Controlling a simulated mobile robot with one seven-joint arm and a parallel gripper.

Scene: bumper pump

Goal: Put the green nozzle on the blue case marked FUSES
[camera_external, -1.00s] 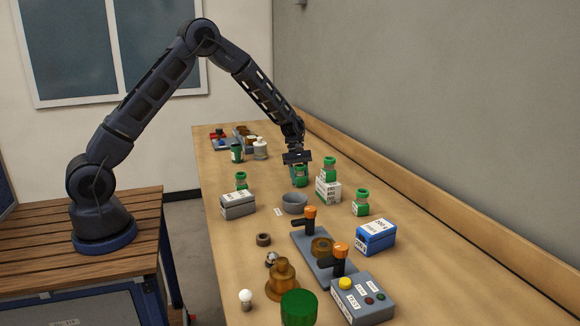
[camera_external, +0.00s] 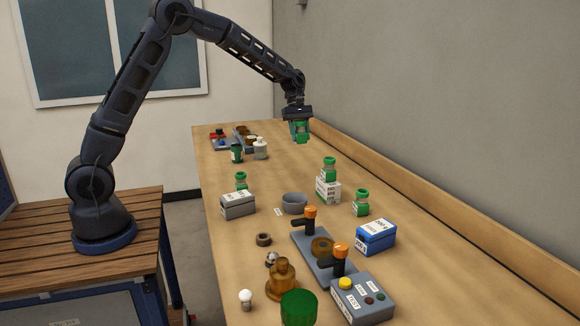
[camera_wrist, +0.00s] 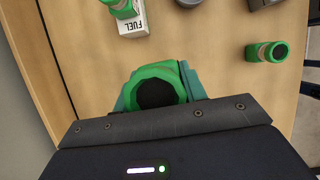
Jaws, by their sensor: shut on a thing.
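My gripper (camera_external: 300,130) is shut on a green nozzle (camera_external: 302,134), held high above the far part of the bench. In the wrist view the held nozzle (camera_wrist: 158,88) shows its dark round opening between the teal fingers. The blue case (camera_external: 376,234) stands on the bench's right side, well nearer the external camera than my gripper. It has white labels, too small to read surely, and nothing stands on its lid.
Others stand nearby (camera_external: 361,203) and behind the grey case (camera_external: 238,206).

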